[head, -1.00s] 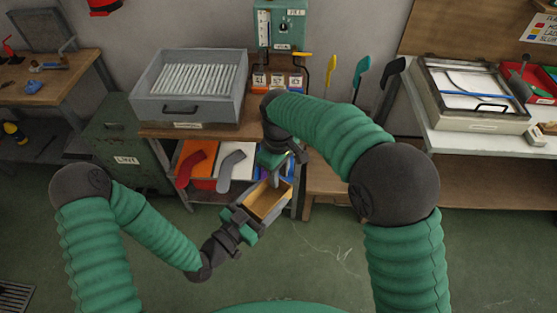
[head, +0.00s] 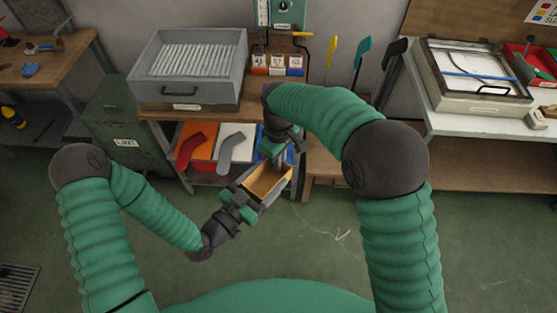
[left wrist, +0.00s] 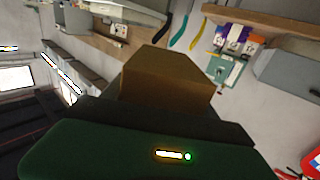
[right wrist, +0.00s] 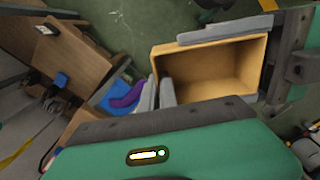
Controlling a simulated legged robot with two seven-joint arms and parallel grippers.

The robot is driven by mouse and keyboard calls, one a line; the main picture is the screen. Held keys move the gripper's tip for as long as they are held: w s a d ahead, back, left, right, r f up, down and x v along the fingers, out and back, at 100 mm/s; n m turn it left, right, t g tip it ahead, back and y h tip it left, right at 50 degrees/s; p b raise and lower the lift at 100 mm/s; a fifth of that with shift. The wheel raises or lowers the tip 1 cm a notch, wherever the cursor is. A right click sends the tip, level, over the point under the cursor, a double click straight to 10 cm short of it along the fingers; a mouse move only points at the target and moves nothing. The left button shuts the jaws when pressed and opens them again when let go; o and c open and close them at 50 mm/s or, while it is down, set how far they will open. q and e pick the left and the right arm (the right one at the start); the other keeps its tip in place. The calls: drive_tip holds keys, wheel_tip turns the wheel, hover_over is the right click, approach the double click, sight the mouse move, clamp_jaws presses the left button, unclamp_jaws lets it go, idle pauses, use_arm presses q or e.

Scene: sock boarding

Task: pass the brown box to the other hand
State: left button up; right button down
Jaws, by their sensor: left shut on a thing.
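The brown box (head: 268,183) is open-topped and held in the air at the middle of the head view. My left gripper (head: 247,198) is shut on its near left side. The box also shows in the left wrist view (left wrist: 168,72), and its empty inside shows in the right wrist view (right wrist: 215,72). My right gripper (head: 279,160) is at the box's far side. In the right wrist view its two grey fingers (right wrist: 158,94) stand close together at the box wall, seemingly one on each side of it. Whether they are pressed shut on the wall cannot be told.
A workbench behind holds a grey tray (head: 187,75) and a green machine (head: 281,14). Its lower shelf holds orange and white bins (head: 230,148) with socks. A white table (head: 480,120) with a framed screen stands at right.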

sight(262, 195)
use_arm(q)
drive_tip(key=o, duration=1.4)
drive_tip(key=shift+f, duration=0.1)
drive_tip(key=f+g, duration=0.1)
drive_tip(key=f, duration=0.1)
drive_tip(key=a+f+g+y, duration=0.1)
drive_tip(key=f, duration=0.1)
drive_tip(key=s+f+g+y, duration=0.1)
drive_tip(key=f, duration=0.2)
drive_tip(key=shift+s+a+f+m+g, duration=0.1)
drive_tip(key=shift+a+m+g, duration=0.2)
drive_tip(key=shift+a+m, duration=0.1)
drive_tip(key=s+a+r+n+g+y, duration=0.1)
drive_tip(key=s+a+n+g+y, duration=0.2)
drive_tip(key=a, duration=0.4)
drive_tip(key=s+a+n+g+y, duration=0.1)
drive_tip(key=a+g+y, duration=0.1)
drive_tip(key=a+y, duration=0.45)
drive_tip(key=s+a+r+n+g, duration=0.2)
drive_tip(key=s+r+n, duration=0.2)
drive_tip(key=s+r, duration=0.2)
drive_tip(key=shift+s+r+n+g, duration=0.15)
drive_tip(key=shift+n+g, duration=0.15)
drive_tip(key=shift+n, duration=0.1)
